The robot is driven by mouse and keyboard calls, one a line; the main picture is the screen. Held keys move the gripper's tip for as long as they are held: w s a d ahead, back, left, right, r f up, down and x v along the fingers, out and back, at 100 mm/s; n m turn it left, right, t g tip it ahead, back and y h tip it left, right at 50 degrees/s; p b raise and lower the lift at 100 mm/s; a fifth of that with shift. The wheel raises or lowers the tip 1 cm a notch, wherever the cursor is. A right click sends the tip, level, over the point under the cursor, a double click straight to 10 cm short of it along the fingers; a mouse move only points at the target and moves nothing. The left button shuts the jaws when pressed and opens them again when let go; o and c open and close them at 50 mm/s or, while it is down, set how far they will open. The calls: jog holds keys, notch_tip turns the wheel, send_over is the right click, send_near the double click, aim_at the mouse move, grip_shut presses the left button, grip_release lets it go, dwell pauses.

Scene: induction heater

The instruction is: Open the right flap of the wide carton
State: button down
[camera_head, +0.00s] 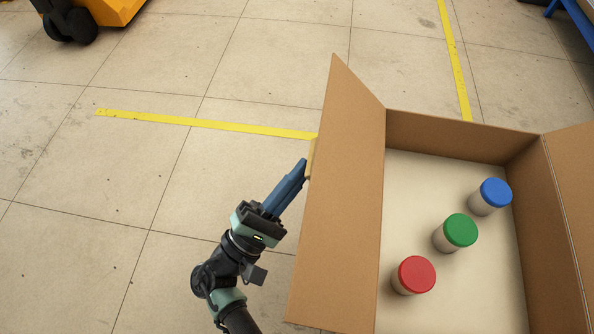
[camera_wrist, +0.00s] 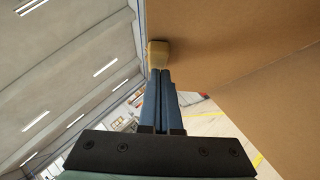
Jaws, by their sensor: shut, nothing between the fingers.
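The wide carton (camera_head: 455,135) is open at the top, and its light inner floor shows. One flap (camera_head: 340,205) stands along the picture's left side, tilted outward from its hinge edge. Another flap (camera_head: 577,170) spreads outward at the picture's right and is cut off by the frame. A small tan tab (camera_head: 311,160) sits on the outer side of the left-hand flap; it also shows in the wrist view (camera_wrist: 158,53). My gripper (camera_head: 303,166) is shut and empty, outside the carton, its blue fingertips at the tab. In the wrist view the fingertips (camera_wrist: 160,73) appear to touch it.
Three jars stand inside the carton, with red (camera_head: 414,274), green (camera_head: 460,231) and blue (camera_head: 495,193) lids. Yellow floor lines (camera_head: 205,124) run behind. A yellow wheeled machine (camera_head: 105,10) is at top left. The tiled floor left of my arm is clear.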

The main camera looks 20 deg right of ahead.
aim_at(316, 164)
jog(key=r+p, duration=0.1)
jog(key=r+m+g+p, duration=0.1)
jog(key=d+r+m+p, duration=0.1)
jog(key=shift+s+r+g+p, duration=0.1)
jog(key=shift+s+g+p, duration=0.2)
jog(key=shift+s+g, duration=0.1)
jog(key=shift+s+d+r+m+g+y+p, duration=0.3)
jog(key=shift+d+r+m+y+p, duration=0.15)
jog(key=shift+m+p, duration=0.35)
jog(key=shift+s+d+p, duration=0.1)
jog(key=shift+p, duration=0.2)
jog(key=shift+f, duration=0.15)
